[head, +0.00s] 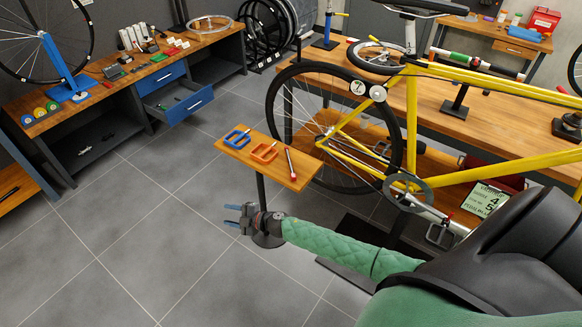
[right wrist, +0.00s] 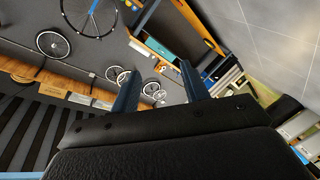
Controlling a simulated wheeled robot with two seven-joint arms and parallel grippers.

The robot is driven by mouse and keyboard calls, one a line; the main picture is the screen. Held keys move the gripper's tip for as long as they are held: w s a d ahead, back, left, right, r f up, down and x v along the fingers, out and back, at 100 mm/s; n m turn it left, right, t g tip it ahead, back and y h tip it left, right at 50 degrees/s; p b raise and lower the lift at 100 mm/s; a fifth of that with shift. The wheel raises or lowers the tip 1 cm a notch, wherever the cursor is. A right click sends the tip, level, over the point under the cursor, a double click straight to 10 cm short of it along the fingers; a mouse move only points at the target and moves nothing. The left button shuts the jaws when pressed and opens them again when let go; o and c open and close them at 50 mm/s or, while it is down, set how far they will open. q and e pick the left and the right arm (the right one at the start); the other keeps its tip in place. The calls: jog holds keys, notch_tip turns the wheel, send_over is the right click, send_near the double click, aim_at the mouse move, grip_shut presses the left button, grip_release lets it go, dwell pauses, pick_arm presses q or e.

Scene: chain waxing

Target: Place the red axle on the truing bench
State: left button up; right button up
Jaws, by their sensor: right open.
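A thin red-and-silver rod, which looks like the red axle (head: 290,163), lies near the right end of a small wooden stand top (head: 221,147) in the head view. The truing bench (head: 122,84) stands at the upper left, with a blue truing stand (head: 62,68) holding a spoked wheel. My right gripper (head: 230,214) is open and empty, low in front of the small stand and apart from the axle. Its two blue fingers (right wrist: 160,85) show spread in the right wrist view with nothing between them. My left gripper is not in view.
A blue frame-like item (head: 237,138) and an orange one (head: 264,152) lie beside the axle. A yellow bicycle (head: 405,90) stands right of the small stand, before a long wooden bench (head: 425,102). An open blue drawer (head: 185,107) juts from the truing bench. Grey floor (head: 140,205) lies clear between.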

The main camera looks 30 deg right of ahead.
notch_tip(320, 180, up, 6)
jog(key=w+n+g+y, duration=0.1)
jog(key=n+g+y, duration=0.25)
jog(key=n, duration=0.25)
notch_tip(320, 180, up, 9)
jog(key=n+g+h+b, duration=0.1)
jog(key=n+g+h, duration=0.7)
jog(key=h, duration=0.6)
send_over(293, 173)
jog(key=shift+w+a+f+m+g+y, duration=0.1)
jog(key=shift+a+f+m+g+y, duration=0.15)
jog(key=shift+a+m+g, duration=0.15)
jog(key=shift+d+f, duration=0.1)
jog(key=shift+f, duration=0.05)
jog(key=shift+f+p, duration=0.45)
jog(key=shift+f, duration=0.35)
jog(key=shift+d+f, duration=0.1)
jog(key=shift+f, duration=0.3)
jog(key=f+p, duration=0.2)
jog(key=f, duration=0.1)
jog(key=shift+d+f+p, duration=0.25)
jog(key=shift+p, duration=0.15)
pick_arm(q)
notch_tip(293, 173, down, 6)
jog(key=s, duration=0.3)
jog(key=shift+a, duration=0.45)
pick_arm(e)
jog(key=shift+f, duration=0.7)
